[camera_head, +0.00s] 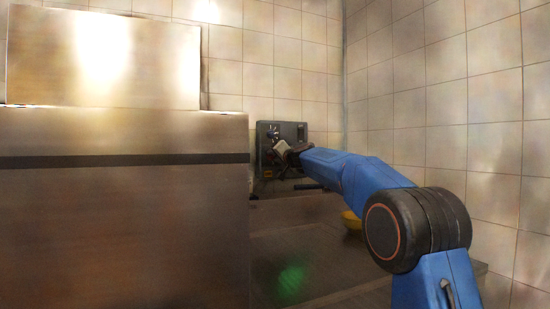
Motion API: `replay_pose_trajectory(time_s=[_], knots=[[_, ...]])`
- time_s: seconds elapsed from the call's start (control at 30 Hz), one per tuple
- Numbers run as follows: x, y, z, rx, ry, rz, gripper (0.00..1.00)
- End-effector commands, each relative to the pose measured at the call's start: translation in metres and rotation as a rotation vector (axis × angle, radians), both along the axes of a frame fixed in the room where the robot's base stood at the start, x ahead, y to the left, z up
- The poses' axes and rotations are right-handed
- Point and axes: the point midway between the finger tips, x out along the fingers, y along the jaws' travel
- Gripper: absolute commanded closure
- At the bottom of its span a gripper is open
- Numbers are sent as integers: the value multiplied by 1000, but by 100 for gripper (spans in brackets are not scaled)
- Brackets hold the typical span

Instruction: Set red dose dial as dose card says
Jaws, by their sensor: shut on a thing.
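A dark grey panel (292,132) is on the tiled back wall, right of the steel unit. A pale round dial-like part (271,130) shows at its upper left, and a small orange-red part (267,174) shows low on its left side. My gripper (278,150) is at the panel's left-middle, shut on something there. The thing in the jaws is too small and too covered by the gripper to make out; it may be the red dose dial. I cannot make out a dose card or any markings.
A large steel unit (120,215) fills the left side. Tiled walls (450,100) meet in a corner at the right. A dark counter (310,245) lies below the panel, with a yellow object (351,220) partly behind my arm.

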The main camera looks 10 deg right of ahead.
Motion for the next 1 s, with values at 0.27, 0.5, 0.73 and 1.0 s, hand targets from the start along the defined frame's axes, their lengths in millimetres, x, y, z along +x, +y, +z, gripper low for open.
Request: replay_pose_trajectory(time_s=[0.27,0.5,0.73,1.0], knots=[[0,0,-1,-86,-22,0,96],[0,0,-1,-102,-26,0,96],[0,0,-1,-101,-26,0,96],[0,0,0,-101,-26,0,57]])
